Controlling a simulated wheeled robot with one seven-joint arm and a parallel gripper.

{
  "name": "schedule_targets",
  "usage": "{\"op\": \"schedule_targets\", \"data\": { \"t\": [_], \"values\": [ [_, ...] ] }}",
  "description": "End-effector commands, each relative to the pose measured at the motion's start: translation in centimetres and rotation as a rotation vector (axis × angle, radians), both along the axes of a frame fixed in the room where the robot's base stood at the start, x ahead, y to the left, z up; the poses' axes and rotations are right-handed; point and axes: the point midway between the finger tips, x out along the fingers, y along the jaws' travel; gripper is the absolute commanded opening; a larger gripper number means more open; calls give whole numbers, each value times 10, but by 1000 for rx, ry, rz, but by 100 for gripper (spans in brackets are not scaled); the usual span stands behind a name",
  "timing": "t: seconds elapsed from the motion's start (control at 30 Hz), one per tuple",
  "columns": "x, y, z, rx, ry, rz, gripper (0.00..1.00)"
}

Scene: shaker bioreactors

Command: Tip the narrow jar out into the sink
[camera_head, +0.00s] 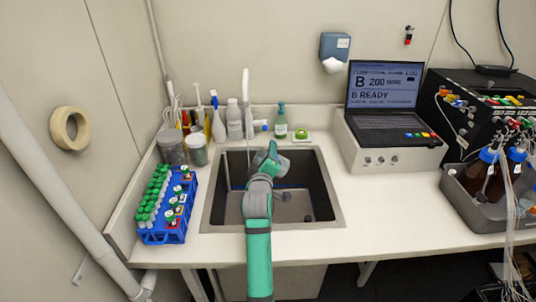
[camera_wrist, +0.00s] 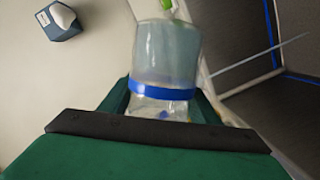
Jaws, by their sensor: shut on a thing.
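My gripper (camera_head: 270,154) is over the sink (camera_head: 212,212), toward its back. It is shut on a clear jar with a blue band (camera_wrist: 166,52), which sits between the green fingers in the wrist view. A greyish part of the jar shows just right of the gripper in the head view (camera_head: 283,168), where it looks tilted. Most of it is hidden by the gripper there. I cannot tell how much liquid is in it. The sink is a dark basin with a metal rim, and grey shapes show on its floor.
A blue tube rack (camera_head: 163,237) and two lidded tubs (camera_head: 196,151) stand left of the sink. Bottles (camera_head: 234,120) and a white tap (camera_head: 246,90) stand behind it. A laptop (camera_head: 384,88) on a white device is at right. The front right counter is clear.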

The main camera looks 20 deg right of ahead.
Motion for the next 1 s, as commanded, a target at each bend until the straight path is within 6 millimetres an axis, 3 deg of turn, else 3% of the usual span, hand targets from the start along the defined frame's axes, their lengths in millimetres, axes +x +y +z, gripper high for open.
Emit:
{"op": "schedule_targets", "data": {
  "t": [0.5,0.7,1.0],
  "values": [
    [0,0,-16,-854,201,-2,29],
    [0,0,-18,-1026,240,-1,29],
    [0,1,-19,-1077,250,0,29]
  ]
}}
